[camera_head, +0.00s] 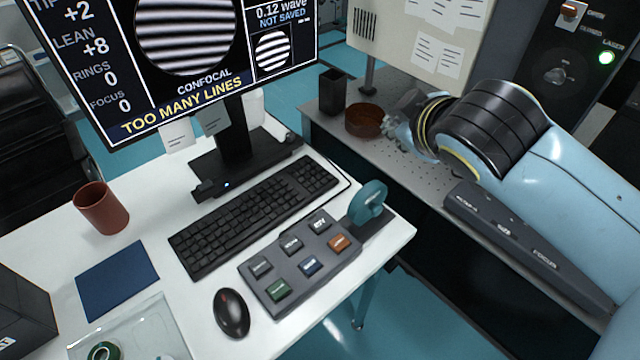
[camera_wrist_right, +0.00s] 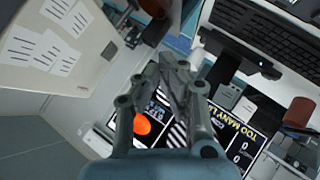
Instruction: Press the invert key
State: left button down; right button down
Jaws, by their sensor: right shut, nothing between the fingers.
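A grey keypad (camera_head: 303,262) lies on the white desk, right of the keyboard. It bears several keys: a green key (camera_head: 279,289), a blue key (camera_head: 310,265), an orange key (camera_head: 340,242) and dark grey keys, including one at the top right (camera_head: 320,223). The key labels are too small to read surely, so I cannot tell which is invert. My right gripper (camera_head: 392,128) is beyond the keypad, beside a brown bowl over the perforated table, apart from the keys. It is shut and empty, and shows in the right wrist view (camera_wrist_right: 172,78). My left gripper is not in view.
A teal wheel (camera_head: 368,203) stands upright at the keypad's far right corner. A keyboard (camera_head: 255,215), mouse (camera_head: 231,312), red mug (camera_head: 101,208) and monitor (camera_head: 175,50) are on the desk. The brown bowl (camera_head: 364,121) and a black cup (camera_head: 332,92) stand near my right gripper.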

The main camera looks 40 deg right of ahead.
jog(key=w+d+r+n+t+h, duration=0.1)
jog(key=w+r+n+t, duration=0.3)
jog(key=w+r+t, duration=0.15)
jog(key=w+a+r+n+t+y, duration=0.2)
jog(key=w+a+n+t+y, duration=0.2)
jog(key=w+a+n+y, duration=0.55)
notch_tip(320, 180, down, 10)
jog(key=s+a+n+g+y, duration=0.35)
jog(key=n+g, duration=0.25)
jog(key=n, duration=0.8)
jog(key=s+d+f+n+g, duration=0.1)
jog(key=f+n+g, duration=0.1)
jog(key=f, duration=0.3)
jog(key=s+d+f+n+g, duration=0.2)
jog(key=f+g, duration=0.1)
jog(key=f, duration=0.2)
jog(key=shift+s+f+n+g, duration=0.25)
jog(key=shift+f+n+g, duration=0.05)
jog(key=shift+n+g, duration=0.05)
jog(key=shift+f, duration=0.1)
